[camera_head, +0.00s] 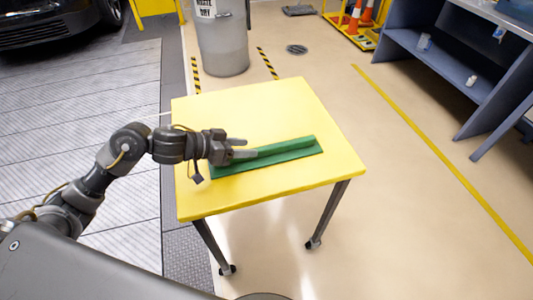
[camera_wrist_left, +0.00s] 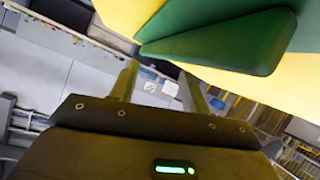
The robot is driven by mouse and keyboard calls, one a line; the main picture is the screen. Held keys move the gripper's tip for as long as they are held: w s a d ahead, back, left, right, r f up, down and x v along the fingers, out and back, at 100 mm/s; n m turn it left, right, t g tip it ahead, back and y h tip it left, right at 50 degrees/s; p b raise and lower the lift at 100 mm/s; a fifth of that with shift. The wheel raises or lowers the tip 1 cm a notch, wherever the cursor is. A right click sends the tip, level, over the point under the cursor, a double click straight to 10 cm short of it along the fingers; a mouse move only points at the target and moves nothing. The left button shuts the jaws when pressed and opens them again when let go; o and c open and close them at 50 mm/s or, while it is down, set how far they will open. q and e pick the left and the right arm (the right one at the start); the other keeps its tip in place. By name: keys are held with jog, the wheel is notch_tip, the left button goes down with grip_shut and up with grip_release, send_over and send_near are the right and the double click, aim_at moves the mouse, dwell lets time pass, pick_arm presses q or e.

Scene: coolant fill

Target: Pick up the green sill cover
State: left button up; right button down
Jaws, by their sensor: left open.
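The green sill cover (camera_head: 287,149) is a long strip with a raised ridge. It lies flat on the yellow table (camera_head: 255,105), running from left to right. My left gripper (camera_head: 249,148) is open at the left part of the cover and hides some of that end. In the left wrist view the cover (camera_wrist_left: 225,42) fills the upper right, beyond the open fingers (camera_wrist_left: 158,80). Nothing shows between the fingers there. I cannot tell whether a finger touches the cover. My right gripper is not in view.
The yellow table top is otherwise bare. A grey bin (camera_head: 222,40) stands behind it. A blue-grey shelf unit (camera_head: 445,65) is at the right, with traffic cones (camera_head: 354,18) on a yellow cart behind. Open floor lies right of the table.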

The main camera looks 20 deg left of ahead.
aim_at(261, 149)
pick_arm(q)
jog(key=shift+x, duration=2.65)
jog(key=shift+s, duration=0.1)
jog(key=shift+f, duration=0.1)
grip_shut()
